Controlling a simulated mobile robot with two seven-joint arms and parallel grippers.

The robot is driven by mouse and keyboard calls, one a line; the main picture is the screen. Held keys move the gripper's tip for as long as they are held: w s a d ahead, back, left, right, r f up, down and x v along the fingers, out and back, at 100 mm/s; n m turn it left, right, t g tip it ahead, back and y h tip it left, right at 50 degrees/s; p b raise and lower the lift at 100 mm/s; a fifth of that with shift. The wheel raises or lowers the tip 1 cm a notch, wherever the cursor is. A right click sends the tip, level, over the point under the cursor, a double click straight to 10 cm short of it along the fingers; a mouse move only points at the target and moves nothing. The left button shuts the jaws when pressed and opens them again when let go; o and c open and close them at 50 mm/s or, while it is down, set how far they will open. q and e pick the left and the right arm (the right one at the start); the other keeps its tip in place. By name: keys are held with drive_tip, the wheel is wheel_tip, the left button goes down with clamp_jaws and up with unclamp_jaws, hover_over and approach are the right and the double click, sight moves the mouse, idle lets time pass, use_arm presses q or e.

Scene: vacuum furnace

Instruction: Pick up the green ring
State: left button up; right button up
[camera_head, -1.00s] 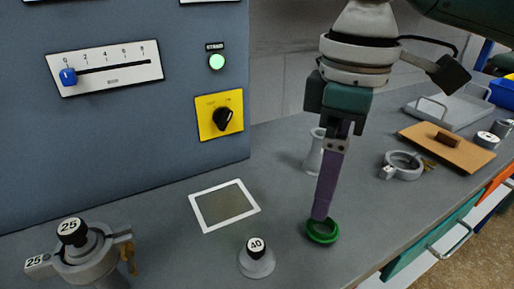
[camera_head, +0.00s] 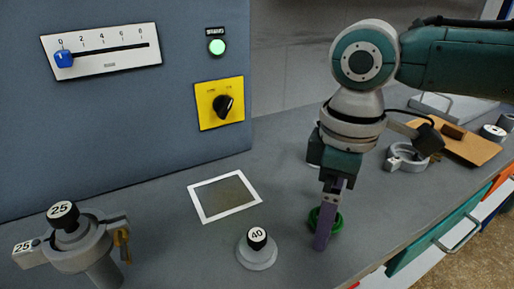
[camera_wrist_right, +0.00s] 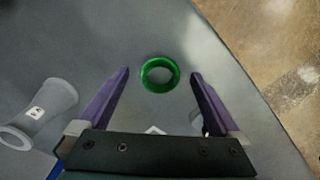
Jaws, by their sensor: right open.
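The green ring (camera_head: 337,221) lies flat on the grey bench top, partly hidden behind my right gripper's purple fingers in the head view. In the right wrist view the green ring (camera_wrist_right: 160,74) sits ahead, between the lines of the two fingertips and slightly beyond them. My right gripper (camera_head: 320,245) points down at the ring from above; it also shows in the right wrist view (camera_wrist_right: 158,75), its fingers wide apart with nothing between them. Whether the fingertips are level with the ring cannot be told. My left gripper is not in view.
A knob marked 40 (camera_head: 257,250) stands left of the ring. A grey waisted piece (camera_wrist_right: 38,113) is near the gripper in the wrist view. A clamp ring (camera_head: 405,158) and a brown board (camera_head: 470,148) lie to the right. The bench's front edge is close to the ring.

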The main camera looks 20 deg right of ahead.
drive_tip(key=c, duration=1.4)
drive_tip(key=shift+r, duration=0.15)
